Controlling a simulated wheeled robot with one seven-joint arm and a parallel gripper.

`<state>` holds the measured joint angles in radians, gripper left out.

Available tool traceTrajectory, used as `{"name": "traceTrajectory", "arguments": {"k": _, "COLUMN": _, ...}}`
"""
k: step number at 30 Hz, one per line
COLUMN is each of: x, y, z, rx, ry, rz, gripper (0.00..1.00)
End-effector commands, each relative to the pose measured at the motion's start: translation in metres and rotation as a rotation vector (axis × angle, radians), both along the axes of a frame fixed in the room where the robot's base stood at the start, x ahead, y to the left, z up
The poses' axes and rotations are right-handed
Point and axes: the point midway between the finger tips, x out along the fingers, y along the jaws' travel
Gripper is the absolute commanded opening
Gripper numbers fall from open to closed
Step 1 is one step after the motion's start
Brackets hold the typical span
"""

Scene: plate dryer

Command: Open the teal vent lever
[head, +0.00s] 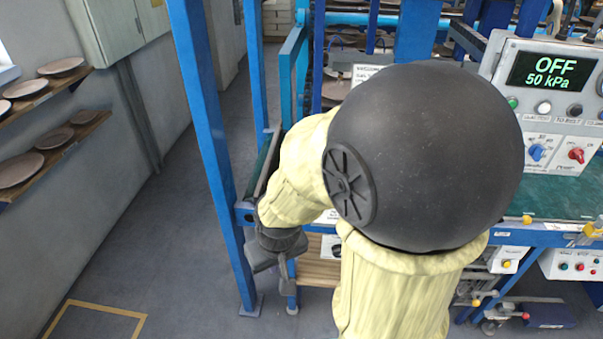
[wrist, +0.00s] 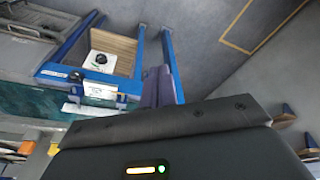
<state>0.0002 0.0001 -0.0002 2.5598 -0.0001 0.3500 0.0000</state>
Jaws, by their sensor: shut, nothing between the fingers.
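I cannot make out the teal vent lever for certain in either view; my own arm hides much of the middle of the head view. My gripper (head: 264,258) hangs low in front of the blue frame, left of the arm's pale sleeve. In the wrist view its fingers (wrist: 157,76) lie together, shut and empty. They are apart from a white plate with a black knob (wrist: 100,61), which sits against a wood-lined recess to their left. Part of that white plate also shows in the head view (head: 331,247), below the bench and right of the gripper.
A blue frame post (head: 212,140) stands left of my arm. The control panel (head: 552,95) at right reads OFF, 50 kPa, with blue and red knobs. Shelves with plates (head: 45,155) line the left wall. The grey floor (head: 140,250) at left is clear.

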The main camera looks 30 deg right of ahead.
Motion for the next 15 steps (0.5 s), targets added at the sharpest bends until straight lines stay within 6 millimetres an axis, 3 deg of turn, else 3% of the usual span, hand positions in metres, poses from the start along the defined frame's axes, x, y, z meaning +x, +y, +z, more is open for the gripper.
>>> {"name": "traceTrajectory", "arguments": {"k": 10, "x": 0.0, "y": 0.0, "z": 0.0, "rx": 0.0, "ry": -0.001, "rz": 0.0, "gripper": 0.0}}
{"name": "traceTrajectory", "arguments": {"k": 15, "x": 0.015, "y": -0.001, "z": -0.016, "rx": 0.005, "ry": -0.058, "rz": -0.008, "gripper": 0.0}}
